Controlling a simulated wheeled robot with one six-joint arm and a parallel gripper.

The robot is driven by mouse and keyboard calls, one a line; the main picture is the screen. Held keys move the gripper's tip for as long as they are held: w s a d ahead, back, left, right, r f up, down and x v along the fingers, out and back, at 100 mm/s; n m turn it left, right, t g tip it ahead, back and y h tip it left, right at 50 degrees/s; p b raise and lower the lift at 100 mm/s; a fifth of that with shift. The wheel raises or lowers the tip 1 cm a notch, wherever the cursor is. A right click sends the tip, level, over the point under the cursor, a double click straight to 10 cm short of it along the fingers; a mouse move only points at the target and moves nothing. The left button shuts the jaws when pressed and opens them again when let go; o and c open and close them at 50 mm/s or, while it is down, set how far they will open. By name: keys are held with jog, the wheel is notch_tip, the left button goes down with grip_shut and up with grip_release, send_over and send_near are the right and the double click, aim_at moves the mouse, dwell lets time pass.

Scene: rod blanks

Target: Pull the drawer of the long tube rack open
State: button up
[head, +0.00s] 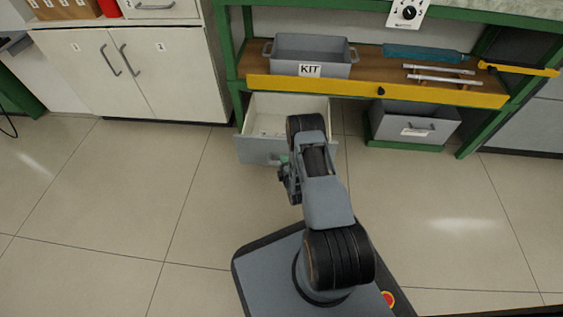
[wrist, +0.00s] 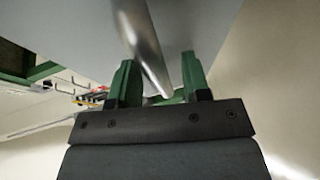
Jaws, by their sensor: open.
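In the head view a drawer (head: 251,151) with a grey front and pale inside stands pulled out under the left end of the green-framed bench. Its inside looks mostly empty, with something small in it. My gripper (head: 284,160) is at the drawer's front, and my arm hides the drawer's right part. In the wrist view my gripper (wrist: 160,78) is open, with two green fingers. A round metal bar handle (wrist: 145,45) on a grey panel (wrist: 212,30) runs between the fingers, with visible gaps beside it.
A grey KIT bin (head: 308,52), a teal roll (head: 425,54) and pale rods (head: 440,79) lie on the bench shelf with a yellow front edge (head: 400,92). A grey box (head: 416,122) stands below right. White cabinets (head: 125,72) stand left. The tiled floor is clear.

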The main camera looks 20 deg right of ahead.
jog(key=shift+w+a, duration=0.2)
jog(key=shift+w, duration=0.05)
jog(key=shift+c, duration=0.3)
grip_shut()
